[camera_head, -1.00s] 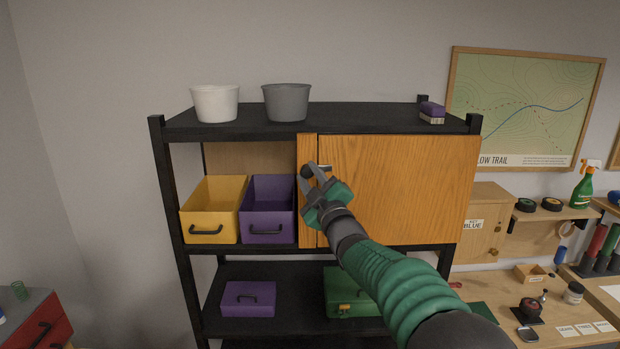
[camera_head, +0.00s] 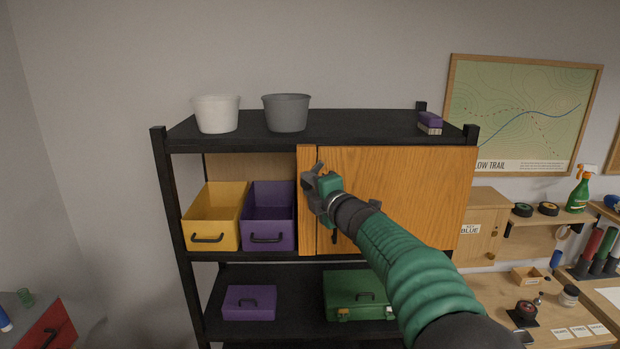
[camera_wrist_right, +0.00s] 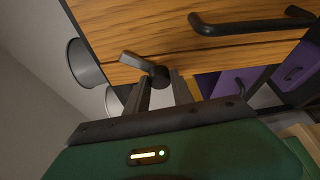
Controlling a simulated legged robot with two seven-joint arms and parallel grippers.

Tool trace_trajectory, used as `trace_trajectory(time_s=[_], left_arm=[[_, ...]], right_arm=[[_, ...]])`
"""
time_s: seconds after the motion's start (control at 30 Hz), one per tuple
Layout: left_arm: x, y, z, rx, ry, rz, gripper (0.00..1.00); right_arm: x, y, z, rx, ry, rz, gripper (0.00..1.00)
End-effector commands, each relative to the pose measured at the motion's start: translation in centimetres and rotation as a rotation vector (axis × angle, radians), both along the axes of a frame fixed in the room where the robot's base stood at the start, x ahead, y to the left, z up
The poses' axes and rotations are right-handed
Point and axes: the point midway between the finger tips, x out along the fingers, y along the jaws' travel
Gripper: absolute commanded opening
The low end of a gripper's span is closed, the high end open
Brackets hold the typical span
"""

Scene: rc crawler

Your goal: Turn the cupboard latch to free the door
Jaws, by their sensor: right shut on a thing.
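The cupboard door (camera_head: 410,190) is orange wood and looks closed beside a narrow wooden upright (camera_head: 307,160). The latch (camera_wrist_right: 138,65) shows in the right wrist view as a grey lever with a dark round part, against the wood. My right gripper (camera_head: 316,188) is at the door's left edge and mostly hides the latch in the head view. In the wrist view the fingertips of my right gripper (camera_wrist_right: 162,82) are shut on the latch at its dark round part. The black door handle (camera_wrist_right: 250,22) is apart from the fingers. My left gripper is out of view.
Left of the door, a yellow bin (camera_head: 212,212) and a purple bin (camera_head: 268,210) stand on the black shelf. A white pot (camera_head: 217,113) and a grey pot (camera_head: 286,112) stand on top. A green case (camera_head: 350,295) lies below. A workbench is at right.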

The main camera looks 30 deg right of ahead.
Motion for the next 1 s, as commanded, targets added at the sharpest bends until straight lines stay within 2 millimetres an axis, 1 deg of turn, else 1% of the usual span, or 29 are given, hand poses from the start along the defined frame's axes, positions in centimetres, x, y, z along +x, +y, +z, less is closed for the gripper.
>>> trace_trajectory(time_s=[0.03,0.3,0.5,0.7,1.0], left_arm=[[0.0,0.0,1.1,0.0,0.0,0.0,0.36],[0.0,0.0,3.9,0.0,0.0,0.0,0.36],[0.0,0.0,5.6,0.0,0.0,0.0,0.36],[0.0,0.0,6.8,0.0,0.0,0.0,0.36],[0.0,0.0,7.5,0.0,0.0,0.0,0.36]], right_arm=[[0.1,0.0,-0.1,-0.036,0.036,0.0,0.0],[0.1,0.1,0.0,-0.251,0.169,0.001,0.0],[0.1,0.2,0.0,-0.39,0.254,0.002,0.0],[0.1,0.2,-0.1,-0.489,0.314,0.003,0.0],[0.1,0.3,-0.3,-0.561,0.356,0.003,0.0]])
